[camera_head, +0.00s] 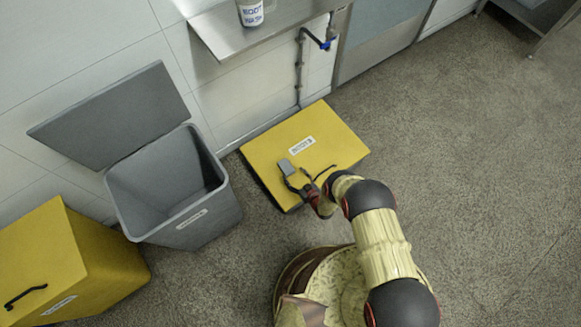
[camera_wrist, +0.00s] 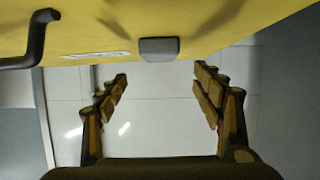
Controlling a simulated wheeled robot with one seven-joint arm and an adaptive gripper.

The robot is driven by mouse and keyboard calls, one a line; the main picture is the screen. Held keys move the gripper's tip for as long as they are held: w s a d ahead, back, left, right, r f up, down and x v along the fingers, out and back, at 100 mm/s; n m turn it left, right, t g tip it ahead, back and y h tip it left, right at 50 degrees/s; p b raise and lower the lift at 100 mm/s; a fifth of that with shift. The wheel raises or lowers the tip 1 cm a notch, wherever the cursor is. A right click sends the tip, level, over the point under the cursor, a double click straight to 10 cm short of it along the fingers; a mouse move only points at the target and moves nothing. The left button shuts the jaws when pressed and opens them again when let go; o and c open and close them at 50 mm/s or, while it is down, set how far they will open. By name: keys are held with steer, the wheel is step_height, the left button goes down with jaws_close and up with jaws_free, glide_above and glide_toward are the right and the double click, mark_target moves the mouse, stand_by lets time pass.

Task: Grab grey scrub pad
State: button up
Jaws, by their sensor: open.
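The grey scrub pad (camera_head: 287,167) is a small grey block on top of the yellow box (camera_head: 262,150), close to its near edge in the head view. In the wrist view the pad (camera_wrist: 158,48) shows on the yellow surface, centred between my fingers and beyond their tips. My gripper (camera_head: 299,173) is low over the box beside the pad. Its two fingers are spread wide with nothing between them in the wrist view (camera_wrist: 161,76). The pad appears apart from both fingers.
A black handle (camera_wrist: 36,38) stands out from the yellow box near the pad. A grey open bin (camera_head: 170,185) is to the left, with another yellow box (camera_head: 65,265) beyond it. The floor at right is clear.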

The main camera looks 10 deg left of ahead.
mark_target(287, 167)
steer(key=b+x, duration=0.2)
steer(key=x, duration=0.1)
steer(key=f+b+x, duration=0.1)
steer(key=x, duration=0.3)
steer(key=shift+s+d+b, duration=0.1)
steer(key=shift+s+b, duration=0.1)
steer(key=shift+b, duration=0.2)
steer(key=shift+w+a, duration=0.3)
steer(key=shift+c, duration=1.4)
steer(key=c, duration=0.7)
steer(key=shift+c, duration=0.3)
